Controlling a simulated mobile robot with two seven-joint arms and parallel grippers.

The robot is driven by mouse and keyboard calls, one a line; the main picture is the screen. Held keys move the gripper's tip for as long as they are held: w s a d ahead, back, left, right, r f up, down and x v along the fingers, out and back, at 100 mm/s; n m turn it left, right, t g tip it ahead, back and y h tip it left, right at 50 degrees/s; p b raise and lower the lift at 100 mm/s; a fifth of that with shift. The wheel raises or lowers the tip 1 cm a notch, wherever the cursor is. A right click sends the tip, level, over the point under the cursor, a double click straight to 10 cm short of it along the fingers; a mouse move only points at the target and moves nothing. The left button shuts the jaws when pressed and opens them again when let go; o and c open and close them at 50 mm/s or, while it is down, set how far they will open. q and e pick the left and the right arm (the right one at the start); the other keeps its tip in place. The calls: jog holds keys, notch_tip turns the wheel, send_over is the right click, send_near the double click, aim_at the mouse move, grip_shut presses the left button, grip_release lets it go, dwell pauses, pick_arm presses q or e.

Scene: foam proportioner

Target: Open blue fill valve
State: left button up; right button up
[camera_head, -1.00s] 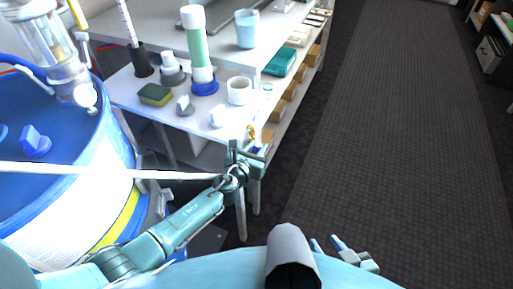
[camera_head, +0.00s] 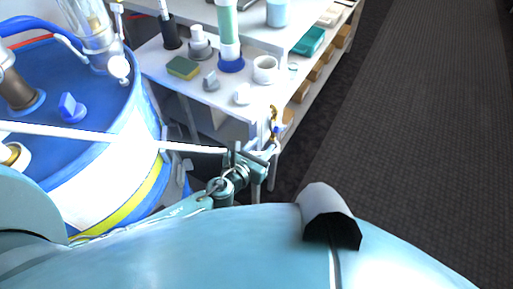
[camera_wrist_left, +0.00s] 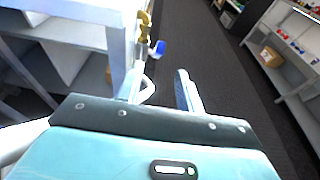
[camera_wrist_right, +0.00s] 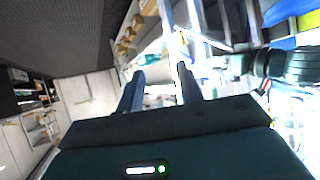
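A brass valve (camera_head: 274,115) with a small blue handle (camera_head: 277,131) is at the front corner of the white bench. In the left wrist view the brass body (camera_wrist_left: 144,27) and blue handle (camera_wrist_left: 158,48) show beyond the fingers, near the bench corner. My left gripper (camera_head: 262,157) is just below the valve in the head view, apart from the handle. Its fingers (camera_wrist_left: 161,92) are open with nothing between them. My right gripper (camera_wrist_right: 160,90) is open and empty in its wrist view; the head view does not show it clearly.
A blue drum (camera_head: 110,120) with a blue knob (camera_head: 71,107) stands at the left. A white pole or hose (camera_head: 110,136) crosses towards the left gripper. The bench (camera_head: 200,105) holds a sponge (camera_head: 183,67), cups and a cylinder. Dark floor at the right is clear.

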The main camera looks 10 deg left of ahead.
aim_at(280, 128)
pick_arm(q)
jog(key=shift+v, duration=1.2)
pick_arm(e)
jog(key=shift+w+d+f, duration=0.1)
jog(key=shift+d, duration=0.1)
